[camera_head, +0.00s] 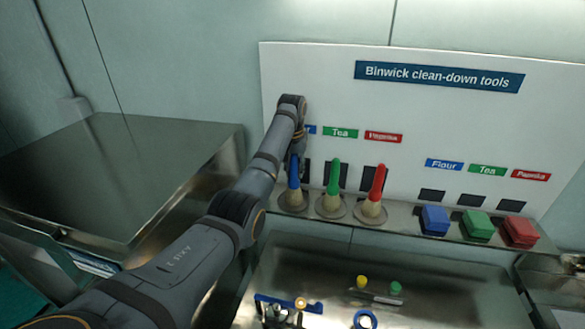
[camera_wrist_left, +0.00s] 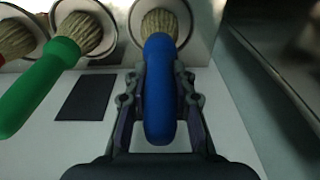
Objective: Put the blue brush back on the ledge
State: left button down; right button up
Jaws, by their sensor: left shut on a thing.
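The blue brush (camera_head: 293,174) is upright, bristles down, over a round pale base at the left end of the ledge (camera_head: 402,219). My left gripper (camera_head: 298,158) is at its handle, partly hidden by my arm. In the left wrist view the blue brush (camera_wrist_left: 159,95) lies between the fingers of my left gripper (camera_wrist_left: 160,88), which is shut on the handle. Its bristles are at the round base; whether its weight rests there I cannot tell. My right gripper is not in view.
A green brush (camera_head: 333,177) and a red brush (camera_head: 376,184) stand close to the right. Blue (camera_head: 435,220), green (camera_head: 477,225) and red (camera_head: 519,231) blocks sit farther along. A white label board (camera_head: 320,85) rises behind. A metal tray (camera_head: 430,270) with small items lies in front.

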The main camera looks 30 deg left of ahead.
pick_arm(q)
jog(key=shift+w+a+f, duration=0.1)
jog(key=shift+a+f, duration=0.05)
jog(key=shift+a, duration=0.15)
jog(key=c, duration=1.4)
grip_release()
jog(key=shift+s+d, duration=0.1)
jog(key=shift+s, duration=0.1)
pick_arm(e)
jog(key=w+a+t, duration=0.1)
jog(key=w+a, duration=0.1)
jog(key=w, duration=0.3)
pick_arm(q)
jog(key=shift+o, duration=1.4)
jog(key=shift+s+d+r, duration=0.1)
jog(key=shift+d+r, duration=0.15)
jog(key=shift+r, duration=0.05)
jog(key=shift+a, duration=0.15)
notch_tip(320, 180, up, 5)
jog(key=shift+s+f, duration=0.15)
notch_tip(320, 180, up, 7)
send_over(292, 184)
jog(key=shift+f, duration=0.2)
jog(key=shift+r, duration=0.15)
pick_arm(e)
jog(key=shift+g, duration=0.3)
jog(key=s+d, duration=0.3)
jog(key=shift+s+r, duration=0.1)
